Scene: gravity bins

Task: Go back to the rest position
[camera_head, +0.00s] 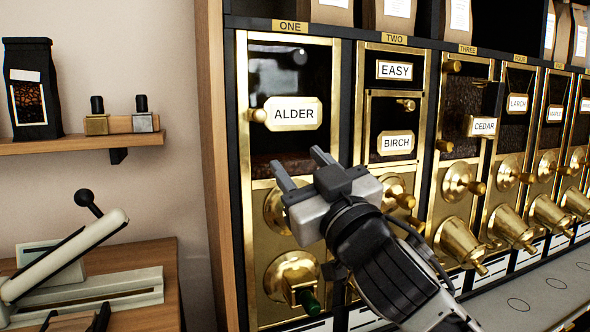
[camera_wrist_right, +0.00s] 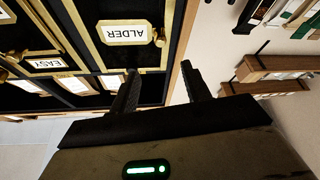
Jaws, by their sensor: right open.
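My right gripper (camera_head: 301,172) is open and empty in the head view, in front of the lower part of the ALDER bin (camera_head: 293,85). Its two fingers point up and to the left, and its arm comes in from the lower right. In the right wrist view the two spread fingers (camera_wrist_right: 158,88) have nothing between them. The ALDER label (camera_wrist_right: 124,31) shows upside down beyond them. The right gripper hides part of the brass fittings below the ALDER window.
The EASY and BIRCH bin (camera_head: 394,105) and the CEDAR bin (camera_head: 462,100) stand to the right, with brass knobs and spouts sticking out. A wooden shelf (camera_head: 80,144) holds a black coffee bag (camera_head: 32,90). A sealer-like device (camera_head: 75,260) sits on a wooden surface at lower left.

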